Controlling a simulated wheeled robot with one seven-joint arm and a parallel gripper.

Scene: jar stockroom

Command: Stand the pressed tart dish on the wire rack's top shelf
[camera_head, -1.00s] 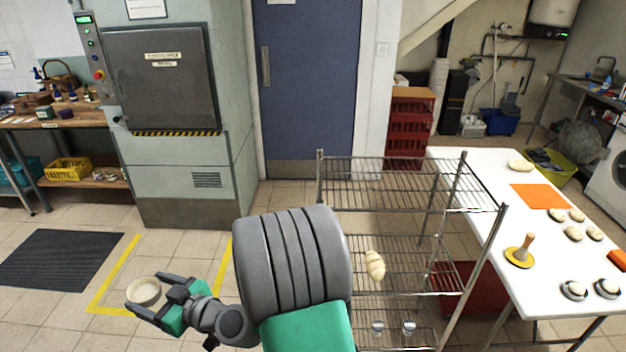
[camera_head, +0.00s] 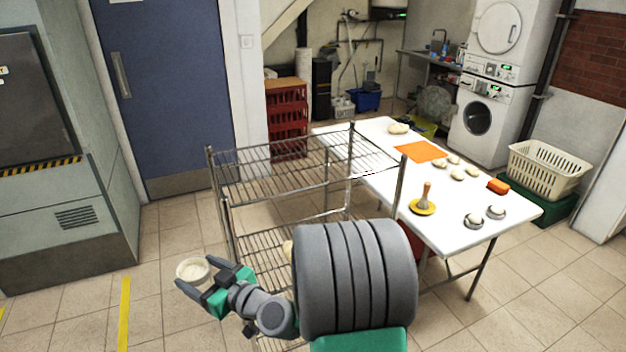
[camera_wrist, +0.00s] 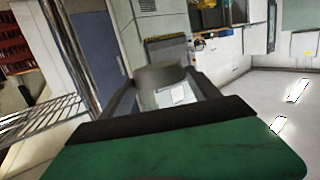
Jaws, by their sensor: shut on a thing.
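The tart dish (camera_head: 193,269) is a small round pale dish with a cream-coloured inside. My gripper (camera_head: 197,284) is shut on it and holds it in the air, left of the wire rack. In the wrist view the dish (camera_wrist: 162,77) shows between the two fingers, its side towards the camera. The wire rack's top shelf (camera_head: 285,170) is bare and stands higher in the picture than the dish. The lower shelves are partly hidden by my arm. At the left edge of the wrist view, bars of the rack (camera_wrist: 50,122) show.
A white table (camera_head: 455,215) stands right of the rack with dough pieces, an orange mat (camera_head: 421,152) and a yellow-based press tool (camera_head: 424,203). Red crates (camera_head: 287,118) are behind the rack. A blue door (camera_head: 165,90) is at the back left. Tiled floor is clear at the left.

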